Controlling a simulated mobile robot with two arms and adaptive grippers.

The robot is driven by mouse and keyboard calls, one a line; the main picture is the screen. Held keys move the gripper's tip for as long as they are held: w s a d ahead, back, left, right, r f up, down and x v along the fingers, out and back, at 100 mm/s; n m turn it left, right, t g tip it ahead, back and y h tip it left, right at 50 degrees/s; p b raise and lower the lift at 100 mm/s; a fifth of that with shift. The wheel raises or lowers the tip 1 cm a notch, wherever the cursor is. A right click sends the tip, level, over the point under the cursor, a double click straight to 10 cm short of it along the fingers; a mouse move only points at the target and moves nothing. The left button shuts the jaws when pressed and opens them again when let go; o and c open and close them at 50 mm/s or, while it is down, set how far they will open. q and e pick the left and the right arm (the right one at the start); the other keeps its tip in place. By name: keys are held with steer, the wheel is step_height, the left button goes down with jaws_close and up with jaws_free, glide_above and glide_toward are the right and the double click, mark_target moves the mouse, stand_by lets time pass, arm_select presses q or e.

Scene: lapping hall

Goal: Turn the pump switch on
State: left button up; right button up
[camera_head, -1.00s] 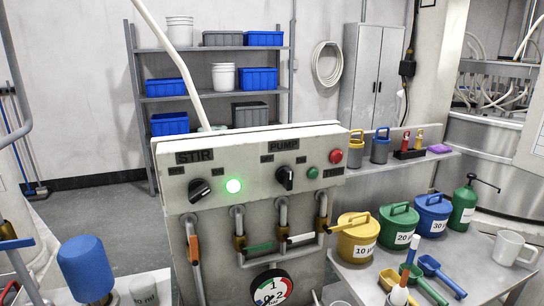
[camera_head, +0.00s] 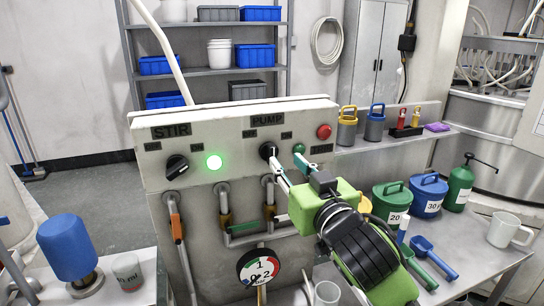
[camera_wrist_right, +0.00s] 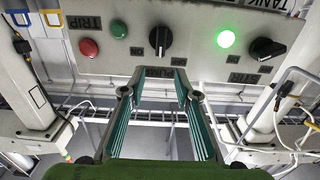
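The pump switch (camera_head: 267,151) is a black rotary knob under the PUMP label on the pale control panel (camera_head: 230,120). My right gripper (camera_head: 285,162) is in front of it, and a finger covers part of the knob. In the right wrist view, which shows the panel upside down, the knob (camera_wrist_right: 160,40) stands about vertical. There my right gripper (camera_wrist_right: 160,82) is open and empty, its teal-padded fingers spread below the knob in the picture, with a gap visible. The green lamp (camera_head: 299,148) beside the pump switch looks dark. My left gripper is out of view.
The black stir knob (camera_head: 177,167) and a lit green lamp (camera_head: 214,162) are left of the pump switch. A red button (camera_head: 324,131) is to its right. Pipes and a gauge (camera_head: 262,270) are below. The side table (camera_head: 490,262) holds cans, scoops and a mug.

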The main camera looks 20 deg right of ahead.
mark_target(274, 147)
steer(key=w+p, duration=0.2)
steer(key=w, duration=0.7)
steer(key=shift+w+a+p, duration=0.15)
steer(key=shift+w+p, duration=0.15)
steer(key=shift+w, duration=0.6)
jaws_close()
